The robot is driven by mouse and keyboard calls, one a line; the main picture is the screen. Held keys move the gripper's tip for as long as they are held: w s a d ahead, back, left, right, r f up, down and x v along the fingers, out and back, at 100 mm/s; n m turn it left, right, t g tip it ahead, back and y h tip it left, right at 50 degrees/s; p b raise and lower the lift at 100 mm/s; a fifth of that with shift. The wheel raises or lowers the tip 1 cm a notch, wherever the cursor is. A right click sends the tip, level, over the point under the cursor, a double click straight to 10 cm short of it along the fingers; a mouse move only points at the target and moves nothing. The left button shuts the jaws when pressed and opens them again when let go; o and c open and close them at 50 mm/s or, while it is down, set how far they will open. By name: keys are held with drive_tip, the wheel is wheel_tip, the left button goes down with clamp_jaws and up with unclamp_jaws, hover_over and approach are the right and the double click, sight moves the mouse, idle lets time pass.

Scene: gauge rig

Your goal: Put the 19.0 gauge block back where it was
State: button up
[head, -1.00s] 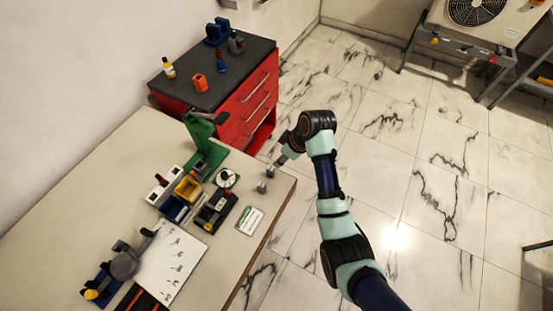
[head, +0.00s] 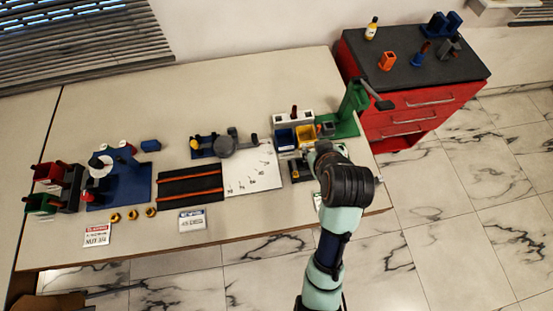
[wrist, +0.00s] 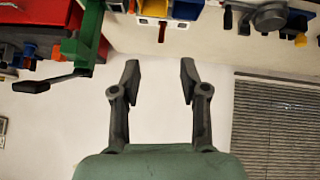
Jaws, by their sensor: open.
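My gripper (wrist: 159,66) is open and empty in the wrist view, with a pale wall showing between its fingers. In the head view my arm stands over the right end of the bench and its wrist hides the surface beneath. I cannot pick out the 19.0 gauge block in either current view; no marking is readable. A black case (head: 297,170) lies just left of my arm, partly covered. The green stand (head: 353,101) rises behind my wrist; it also shows in the wrist view (wrist: 88,45).
Blue bin (head: 286,139) and yellow bin (head: 305,138) stand by a white rack (head: 283,120). A white marked sheet (head: 262,172) and a black tray with orange strips (head: 190,187) lie left. A red drawer cabinet (head: 420,109) stands right. The bench's front left-centre has bare patches.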

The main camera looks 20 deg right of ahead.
drive_tip(key=s+a+r+t+y, duration=0.1)
drive_tip(key=a+r, duration=0.4)
drive_tip(key=a, duration=0.5)
drive_tip(key=s+a+r+t+y, duration=0.1)
drive_tip(key=s+a+r+t, duration=0.1)
drive_tip(key=a, duration=0.8)
wheel_tip(320, 180, up, 3)
drive_tip(key=shift+s+f+n+t, duration=0.1)
drive_tip(key=shift+s+n+t, duration=0.15)
drive_tip(key=shift+t, duration=0.55)
